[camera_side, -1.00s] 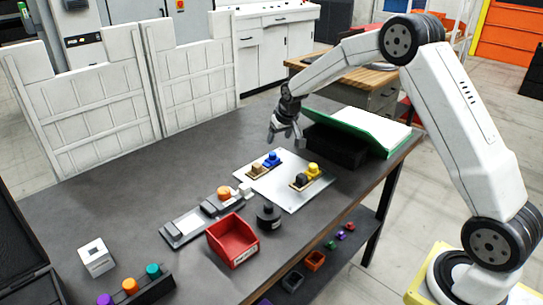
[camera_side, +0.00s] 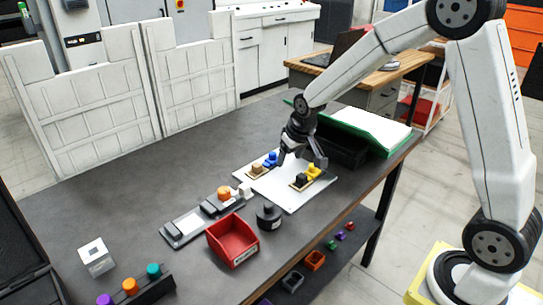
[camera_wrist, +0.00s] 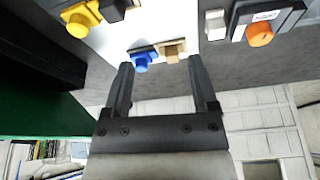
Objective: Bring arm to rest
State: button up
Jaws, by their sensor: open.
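My gripper (camera_side: 301,160) is open and empty above the white plate (camera_side: 272,192) on the dark table. In the wrist view my gripper (camera_wrist: 165,88) has its two fingers apart with nothing between them. The plate carries a fixture with a blue piece (camera_side: 271,159) and a tan piece (camera_side: 256,168), and another with a yellow piece (camera_side: 314,170) and a black piece (camera_side: 300,180). In the wrist view the blue piece (camera_wrist: 142,63) and tan piece (camera_wrist: 172,53) lie just beyond the fingertips. The side view does not show clearly how high the fingers are above the plate.
A red bin (camera_side: 232,241), a black round part (camera_side: 268,215) and a grey tray with an orange piece (camera_side: 224,193) stand nearer the camera. A green-edged case (camera_side: 365,128) stands behind my gripper. White panels (camera_side: 75,115) border the table's far left. The table's left middle is clear.

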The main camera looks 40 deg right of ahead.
jog(key=s+a+n, duration=0.1)
jog(key=s+a, duration=0.2)
jog(key=s, duration=0.6)
jog(key=s+a+f+g, duration=0.1)
jog(key=s+a, duration=0.2)
jog(key=s, duration=0.6)
jog(key=shift+s+f+n+y, duration=0.2)
jog(key=shift+n+y, duration=0.1)
jog(key=shift+n, duration=0.1)
